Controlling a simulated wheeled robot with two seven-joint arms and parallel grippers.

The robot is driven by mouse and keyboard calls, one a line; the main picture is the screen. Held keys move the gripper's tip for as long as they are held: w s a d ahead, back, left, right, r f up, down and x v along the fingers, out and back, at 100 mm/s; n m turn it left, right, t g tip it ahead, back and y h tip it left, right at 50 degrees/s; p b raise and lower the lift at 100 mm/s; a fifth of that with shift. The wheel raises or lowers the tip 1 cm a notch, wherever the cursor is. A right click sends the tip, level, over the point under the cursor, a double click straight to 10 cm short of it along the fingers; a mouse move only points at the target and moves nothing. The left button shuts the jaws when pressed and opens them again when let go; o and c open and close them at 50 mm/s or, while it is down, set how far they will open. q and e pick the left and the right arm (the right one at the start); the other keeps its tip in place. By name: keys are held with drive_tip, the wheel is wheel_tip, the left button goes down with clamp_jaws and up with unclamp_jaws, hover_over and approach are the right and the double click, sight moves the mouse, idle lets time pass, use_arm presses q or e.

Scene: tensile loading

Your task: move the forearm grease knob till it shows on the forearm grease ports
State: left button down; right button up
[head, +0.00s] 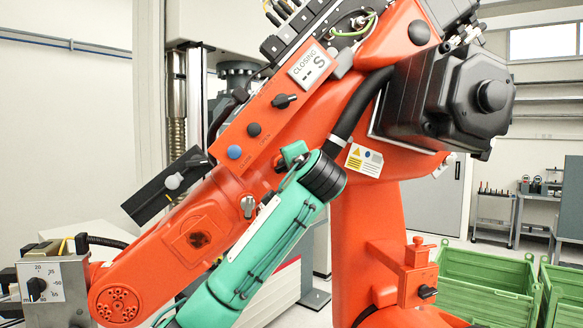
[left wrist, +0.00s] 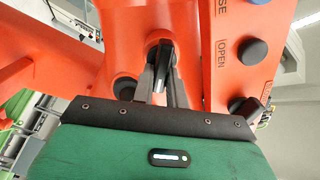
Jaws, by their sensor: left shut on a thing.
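The orange machine arm (head: 352,92) carries a sloping panel with a blue button (head: 234,152), a black button (head: 254,129) and a black pointer knob (head: 285,100). My left gripper (head: 272,196), at the end of my green arm, reaches the orange surface below that panel; my arm partly hides it. In the left wrist view my left gripper (left wrist: 163,72) is shut on a dark knob (left wrist: 162,57), likely the forearm grease knob, standing on the orange surface. My right gripper is out of view.
Green crates (head: 487,278) stand right. The orange housing closely surrounds my fingers.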

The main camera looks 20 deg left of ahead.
use_arm(q)
drive_tip(key=shift+f+m, duration=0.1)
drive_tip(key=shift+m, duration=0.6)
drive_tip(key=c, duration=1.4)
unclamp_jaws()
drive_tip(key=shift+d, duration=0.15)
drive_tip(key=b+v, duration=0.7)
drive_tip(key=v, duration=0.6)
drive_tip(key=shift+s+d, duration=0.2)
drive_tip(key=shift+s, duration=0.1)
